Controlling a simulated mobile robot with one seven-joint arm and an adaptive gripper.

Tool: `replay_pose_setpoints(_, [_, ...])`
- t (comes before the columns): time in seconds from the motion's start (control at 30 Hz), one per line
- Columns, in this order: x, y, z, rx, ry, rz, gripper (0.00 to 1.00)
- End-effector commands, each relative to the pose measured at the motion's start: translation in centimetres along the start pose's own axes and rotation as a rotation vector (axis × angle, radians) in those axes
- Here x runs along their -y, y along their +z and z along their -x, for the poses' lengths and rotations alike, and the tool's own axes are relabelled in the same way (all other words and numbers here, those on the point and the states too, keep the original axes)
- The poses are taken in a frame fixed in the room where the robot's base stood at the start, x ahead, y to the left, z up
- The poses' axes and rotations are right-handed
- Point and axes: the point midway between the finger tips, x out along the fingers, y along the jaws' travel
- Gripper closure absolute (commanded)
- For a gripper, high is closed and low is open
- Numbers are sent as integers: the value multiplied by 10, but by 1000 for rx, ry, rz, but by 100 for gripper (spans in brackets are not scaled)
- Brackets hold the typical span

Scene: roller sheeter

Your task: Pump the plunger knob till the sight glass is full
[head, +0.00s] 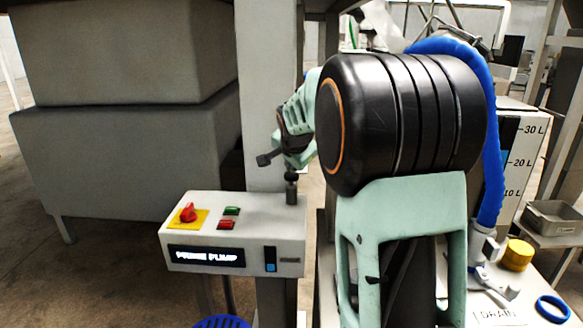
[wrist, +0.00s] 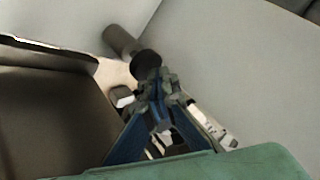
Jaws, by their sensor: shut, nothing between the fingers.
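The plunger knob (head: 291,188) is a dark upright piece on top of the white pump box (head: 200,236), near its right end. In the wrist view the knob (wrist: 147,64) is black and round, with a grey cylinder running from it to the upper left. My gripper (wrist: 155,84) is shut and empty, its fingertips right at the knob; whether they touch cannot be told. In the head view my wrist is above the knob, and the fingers are hard to make out. The sight glass (head: 270,260) on the box front is dark above and blue in its lower part.
The box top carries a red rotary knob (head: 188,213) on a yellow plate and green and red buttons (head: 231,211). A lit display (head: 206,257) is on the front. Large grey blocks (head: 125,150) stand left. A blue hose (head: 490,130) and a yellow cap (head: 517,254) are right.

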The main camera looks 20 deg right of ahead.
Motion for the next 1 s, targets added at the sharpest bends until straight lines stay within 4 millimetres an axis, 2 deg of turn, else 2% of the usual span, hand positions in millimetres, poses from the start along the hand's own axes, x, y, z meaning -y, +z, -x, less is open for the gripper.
replay_pose_setpoints(1.0, [-5, 6, -6, 5, 5, 1, 100])
